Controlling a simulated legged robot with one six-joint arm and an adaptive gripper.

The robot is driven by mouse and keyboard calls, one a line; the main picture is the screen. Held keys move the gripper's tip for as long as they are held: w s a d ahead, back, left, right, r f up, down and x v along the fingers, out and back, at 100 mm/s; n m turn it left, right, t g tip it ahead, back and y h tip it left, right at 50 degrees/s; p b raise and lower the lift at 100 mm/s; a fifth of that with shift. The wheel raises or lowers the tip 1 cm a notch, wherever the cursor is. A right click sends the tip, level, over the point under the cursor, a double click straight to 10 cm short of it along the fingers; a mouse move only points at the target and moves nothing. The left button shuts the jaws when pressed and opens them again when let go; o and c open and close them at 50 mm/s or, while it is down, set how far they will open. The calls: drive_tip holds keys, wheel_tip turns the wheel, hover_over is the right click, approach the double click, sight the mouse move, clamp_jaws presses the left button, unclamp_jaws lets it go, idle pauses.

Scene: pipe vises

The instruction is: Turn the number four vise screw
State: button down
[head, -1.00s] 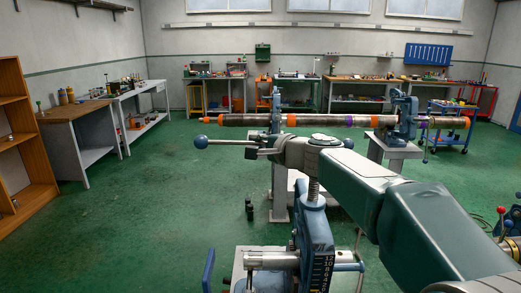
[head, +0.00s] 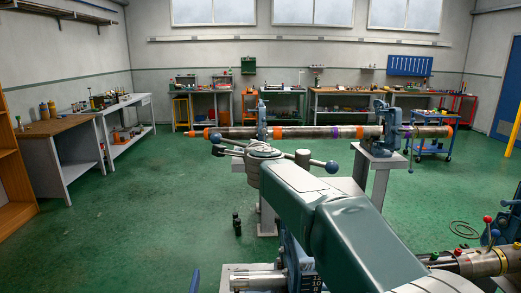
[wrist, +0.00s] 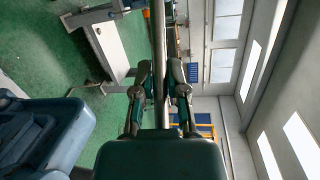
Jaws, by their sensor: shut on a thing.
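The near blue pipe vise (head: 303,277) stands at the bottom centre of the head view, mostly hidden behind my arm. A screw handle bar with dark blue ball ends, one ball (head: 332,166) on the right and one (head: 218,150) on the left, lies across the area above it. My gripper (head: 237,147) is at the bar's left part, partly hidden by my own wrist. In the wrist view, my two fingers (wrist: 162,78) are closed around a grey bar (wrist: 159,25) running between them. No number four is readable on the vise.
A long pipe with orange and purple bands (head: 320,132) rests in vises farther back, one of them (head: 388,128) on a grey stand. Another pipe (head: 490,262) lies at the lower right. Benches line the walls. Green floor (head: 130,215) is open on the left.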

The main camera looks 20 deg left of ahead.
drive_tip(key=w+d+m+t+h, duration=0.1)
drive_tip(key=w+d+m+h, duration=0.4)
drive_tip(key=h, duration=0.5)
drive_tip(key=shift+w+d+m, duration=0.2)
drive_tip(key=shift+w+m, duration=0.85)
drive_tip(key=shift+m, duration=0.05)
drive_tip(key=shift+r, duration=0.1)
drive_tip(key=c, duration=0.7)
unclamp_jaws()
drive_tip(key=shift+o, duration=0.2)
drive_tip(key=v, duration=1.1)
drive_tip(key=shift+s+a+f, duration=0.15)
drive_tip(key=shift+s+f, duration=0.15)
drive_tip(key=shift+s, duration=0.1)
